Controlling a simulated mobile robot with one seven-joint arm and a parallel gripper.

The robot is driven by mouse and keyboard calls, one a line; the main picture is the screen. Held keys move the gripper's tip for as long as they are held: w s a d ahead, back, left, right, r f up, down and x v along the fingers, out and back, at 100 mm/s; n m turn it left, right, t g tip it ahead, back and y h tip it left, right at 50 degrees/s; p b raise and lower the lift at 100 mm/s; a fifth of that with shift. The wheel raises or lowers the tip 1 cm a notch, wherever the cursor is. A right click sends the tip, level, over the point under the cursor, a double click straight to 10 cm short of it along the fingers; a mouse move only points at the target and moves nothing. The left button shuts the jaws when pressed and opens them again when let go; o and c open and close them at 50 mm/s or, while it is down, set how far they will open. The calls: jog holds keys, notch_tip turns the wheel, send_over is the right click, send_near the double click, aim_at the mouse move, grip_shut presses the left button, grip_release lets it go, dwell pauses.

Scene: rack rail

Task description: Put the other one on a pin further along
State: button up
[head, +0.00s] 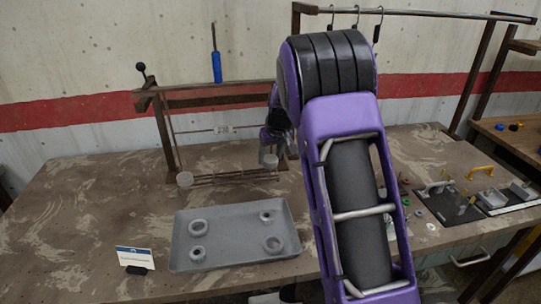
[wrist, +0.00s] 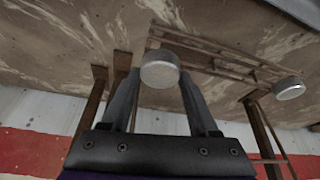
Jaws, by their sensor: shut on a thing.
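My gripper (wrist: 160,78) is shut on a pale round cup-like piece (wrist: 160,68), held between the two fingertips. In the head view this held piece (head: 270,160) is at the right end of the brown rack (head: 172,140), just above its low rails. Whether it touches a rail or a pin there, I cannot tell. A second similar round piece (head: 185,180) sits at the left end of the low rails; it also shows at the right of the wrist view (wrist: 288,88). The pins themselves are too small to make out.
A grey tray (head: 236,262) with several ring-shaped pieces lies in front of the rack. A small sign (head: 134,258) stands left of the tray. A blue-handled screwdriver (head: 216,66) stands above the rack's top bar. The table's left side is clear.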

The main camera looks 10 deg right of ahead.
jog(key=shift+f, duration=0.15)
dwell(0.3)
jog(key=shift+f+b, duration=1.2)
jog(key=shift+f, duration=0.15)
jog(key=o, duration=1.4)
